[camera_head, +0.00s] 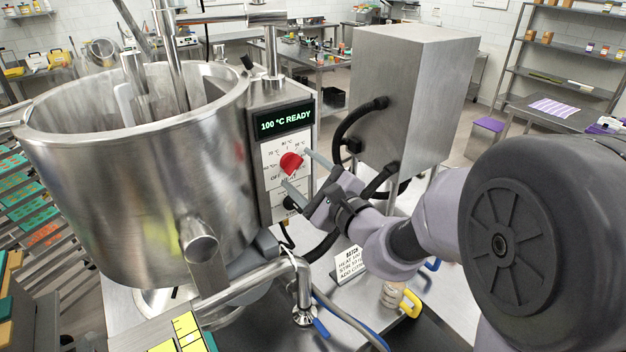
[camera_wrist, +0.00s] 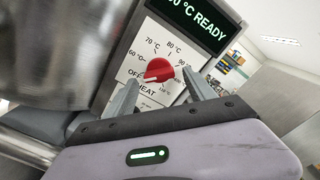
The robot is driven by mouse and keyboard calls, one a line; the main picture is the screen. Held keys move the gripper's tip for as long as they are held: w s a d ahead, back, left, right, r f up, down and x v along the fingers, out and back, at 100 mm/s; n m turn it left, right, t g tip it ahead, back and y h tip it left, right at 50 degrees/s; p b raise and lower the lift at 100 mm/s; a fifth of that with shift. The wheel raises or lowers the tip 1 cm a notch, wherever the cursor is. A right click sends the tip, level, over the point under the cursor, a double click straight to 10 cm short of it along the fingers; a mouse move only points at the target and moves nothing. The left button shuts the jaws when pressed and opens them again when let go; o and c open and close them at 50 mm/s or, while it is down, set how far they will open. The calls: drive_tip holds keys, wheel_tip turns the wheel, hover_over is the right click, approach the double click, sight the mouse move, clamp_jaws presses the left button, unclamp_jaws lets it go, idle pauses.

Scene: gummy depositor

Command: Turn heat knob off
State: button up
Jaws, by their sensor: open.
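The red heat knob (camera_head: 291,163) is on the white dial plate of the control box, below a display reading "100 °C READY" (camera_head: 284,119). It also shows in the wrist view (camera_wrist: 158,69), with OFF, 60, 70, 80 and 90 °C marks around it. Its white pointer mark sits at the lower left in the wrist view, but I cannot tell the exact setting. My gripper (camera_head: 299,170) is open in front of the panel. In the wrist view its two fingers (camera_wrist: 160,92) stand on either side of the knob; I cannot tell whether they touch it.
A large steel kettle (camera_head: 140,190) stands left of the control box. A steel cabinet (camera_head: 410,90) with black hoses is behind my arm. A pipe (camera_head: 250,285), a small batch sign (camera_head: 350,262) and a yellow-handled item (camera_head: 411,303) are below.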

drive_tip(key=b+v, duration=0.8)
drive_tip(key=v, duration=0.9)
drive_tip(key=s+a+f+n+g+b, duration=0.3)
drive_tip(key=s+a+f+n+g, duration=0.55)
drive_tip(key=s+f, duration=0.25)
drive_tip(key=s+d+f+n+h+b, duration=0.2)
drive_tip(key=s+d+f+n+h, duration=0.3)
drive_tip(key=d, duration=0.5)
drive_tip(key=f+n+h, duration=0.2)
drive_tip(key=h, duration=0.1)
drive_tip(key=shift+s+d+g, duration=0.25)
drive_tip(key=shift+g, duration=0.1)
